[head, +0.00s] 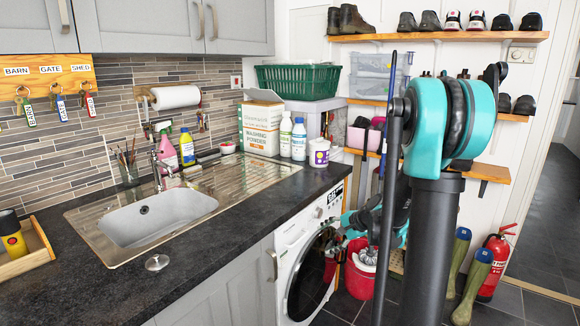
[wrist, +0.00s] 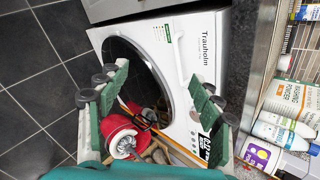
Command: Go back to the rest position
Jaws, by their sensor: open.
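My gripper (head: 338,247) is low in front of the washing machine (head: 305,262), partly hidden behind my own arm and column in the head view. In the wrist view my gripper (wrist: 157,108) has its green-padded fingers spread wide apart, with nothing held between them. The white washing machine (wrist: 185,60) with its round dark door shows beyond the fingers, turned sideways in that view. A red bucket (head: 358,280) stands on the floor near the gripper; it also shows between the fingers in the wrist view (wrist: 118,128).
A dark worktop (head: 110,290) with a sink (head: 150,218) runs along the left. Labelled key hooks (head: 48,78) hang on the wall above. Green wellies (head: 470,287) and a fire extinguisher (head: 497,257) stand at the right. Shelves (head: 440,37) hold shoes and boots. Some dark floor is clear.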

